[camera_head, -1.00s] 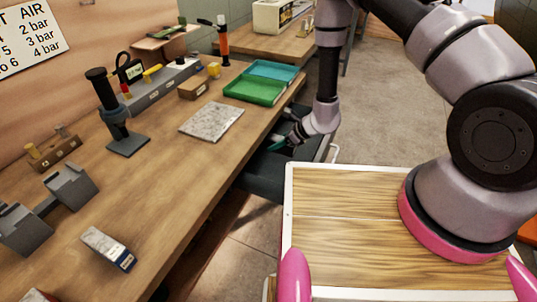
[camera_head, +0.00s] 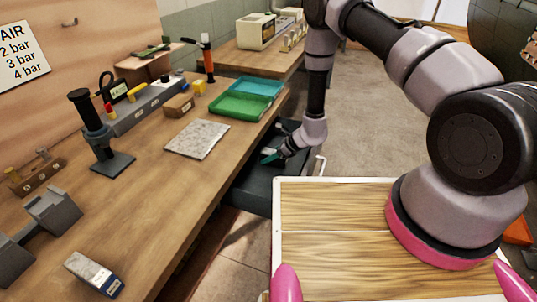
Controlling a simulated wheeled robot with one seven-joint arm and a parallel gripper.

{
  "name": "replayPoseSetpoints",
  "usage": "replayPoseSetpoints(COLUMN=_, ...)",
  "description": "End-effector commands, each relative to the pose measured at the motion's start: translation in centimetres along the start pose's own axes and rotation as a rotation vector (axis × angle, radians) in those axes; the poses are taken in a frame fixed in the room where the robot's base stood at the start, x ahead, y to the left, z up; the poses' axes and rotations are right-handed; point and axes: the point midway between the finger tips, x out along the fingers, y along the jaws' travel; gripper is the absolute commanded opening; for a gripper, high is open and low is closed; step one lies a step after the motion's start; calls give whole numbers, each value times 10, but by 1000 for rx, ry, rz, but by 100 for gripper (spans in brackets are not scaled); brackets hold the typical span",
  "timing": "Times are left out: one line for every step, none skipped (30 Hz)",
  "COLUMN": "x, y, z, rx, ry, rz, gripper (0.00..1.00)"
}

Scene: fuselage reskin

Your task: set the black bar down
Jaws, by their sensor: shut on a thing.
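My gripper (camera_head: 271,157) is low over the open dark drawer (camera_head: 252,191) at the right side of the workbench (camera_head: 160,205). It is small and dark in the picture, with a teal part showing at its tip. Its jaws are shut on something. The black bar cannot be made out clearly against the dark drawer and fingers. I cannot tell whether it touches the drawer's bottom.
The bench holds green and blue trays (camera_head: 240,105), a speckled plate (camera_head: 197,138), a black stand (camera_head: 95,135), grey blocks (camera_head: 54,213) and a small box (camera_head: 94,273). The drawer's handle (camera_head: 320,165) juts out right. Open floor (camera_head: 372,125) lies beyond.

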Motion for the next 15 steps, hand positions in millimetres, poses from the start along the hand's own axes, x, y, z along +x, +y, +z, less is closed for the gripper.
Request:
replayPoseSetpoints(x=0, y=-1, z=2, rx=0, ry=-3, rz=-1, gripper=0)
replayPoseSetpoints(x=0, y=-1, z=2, rx=0, ry=-3, rz=-1, gripper=0)
replayPoseSetpoints(x=0, y=-1, z=2, rx=0, ry=-3, rz=-1, gripper=0)
replayPoseSetpoints(x=0, y=0, z=2, rx=0, ry=-3, rz=-1, gripper=0)
replayPoseSetpoints(x=0, y=0, z=1, rx=0, ry=-3, rz=-1, gripper=0)
replayPoseSetpoints(x=1, y=0, z=1, rx=0, ry=-3, rz=-1, gripper=0)
replayPoseSetpoints(x=1, y=0, z=0, rx=0, ry=-3, rz=-1, gripper=0)
replayPoseSetpoints(x=2, y=0, z=0, rx=0, ry=-3, rz=-1, gripper=0)
replayPoseSetpoints(x=2, y=0, z=-2, rx=0, ry=0, rz=0, gripper=60)
replayPoseSetpoints(x=2, y=0, z=-2, rx=0, ry=0, rz=0, gripper=72)
replayPoseSetpoints(x=2, y=0, z=-2, rx=0, ry=0, rz=0, gripper=75)
replayPoseSetpoints(x=2, y=0, z=-2, rx=0, ry=0, rz=0, gripper=75)
replayPoseSetpoints(x=2, y=0, z=-2, rx=0, ry=0, rz=0, gripper=75)
replayPoseSetpoints(x=2, y=0, z=-2, rx=0, ry=0, rz=0, gripper=75)
replayPoseSetpoints(x=2, y=0, z=-2, rx=0, ry=0, rz=0, gripper=75)
